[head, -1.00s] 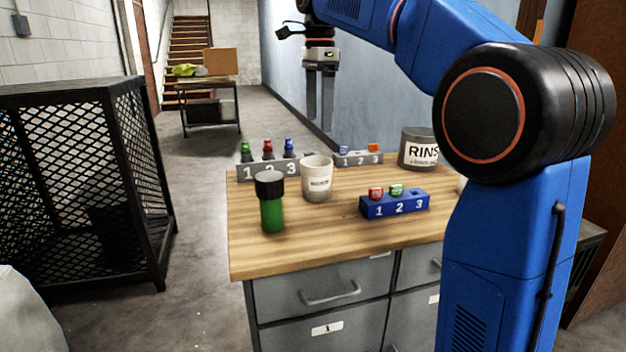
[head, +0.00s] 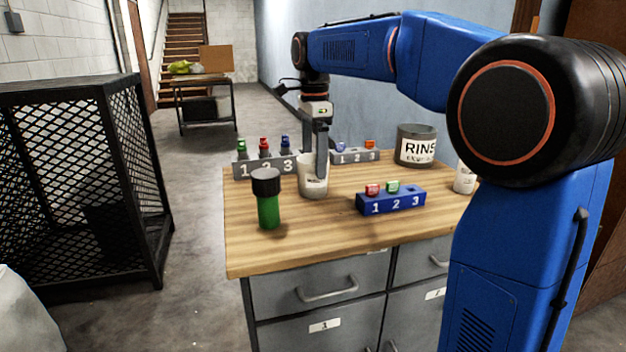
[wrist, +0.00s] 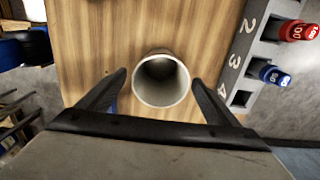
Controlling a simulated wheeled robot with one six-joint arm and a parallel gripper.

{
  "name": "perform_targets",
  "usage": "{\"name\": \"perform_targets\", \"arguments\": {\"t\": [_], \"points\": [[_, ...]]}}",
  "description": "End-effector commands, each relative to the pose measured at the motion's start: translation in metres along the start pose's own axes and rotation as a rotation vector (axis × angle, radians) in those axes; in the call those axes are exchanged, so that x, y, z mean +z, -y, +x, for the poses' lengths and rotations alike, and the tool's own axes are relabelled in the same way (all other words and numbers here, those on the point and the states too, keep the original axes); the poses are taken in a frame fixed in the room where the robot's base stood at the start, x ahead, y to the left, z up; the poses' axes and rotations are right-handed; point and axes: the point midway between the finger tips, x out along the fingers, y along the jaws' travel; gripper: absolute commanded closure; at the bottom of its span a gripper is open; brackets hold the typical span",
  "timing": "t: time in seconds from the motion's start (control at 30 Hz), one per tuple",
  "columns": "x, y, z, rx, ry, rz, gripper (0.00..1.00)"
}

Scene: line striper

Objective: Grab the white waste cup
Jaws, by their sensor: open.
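A white cup (head: 313,186) with small dark lettering, too blurred to read, stands upright on the wooden worktop. My gripper (head: 320,170) points down at this cup, and its fingers overlap the cup's upper part in the head view. In the wrist view the round mouth of the cup (wrist: 162,80) lies between the two spread fingertips of my gripper (wrist: 160,77). Bare wood shows between the cup and each finger there, so the gripper is open and holds nothing. The cup looks empty from above.
A green bottle with a black cap (head: 266,200) stands close left of the cup. A grey numbered rack (head: 262,168) is behind it, and a blue numbered block (head: 392,203) is to the right. A RINSE tub (head: 415,150) and another white cup (head: 465,180) stand farther right.

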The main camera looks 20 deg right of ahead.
Motion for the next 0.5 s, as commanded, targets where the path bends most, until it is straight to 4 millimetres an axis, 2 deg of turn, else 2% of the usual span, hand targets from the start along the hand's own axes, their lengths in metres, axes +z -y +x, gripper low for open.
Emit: {"name": "perform_targets", "arguments": {"t": [0.3,0.5], "points": [[0.002,0.001,0.04,0.002,0.0,0.0,0.15],[0.002,0.001,0.05,0.001,0.0,0.0,0.15]]}}
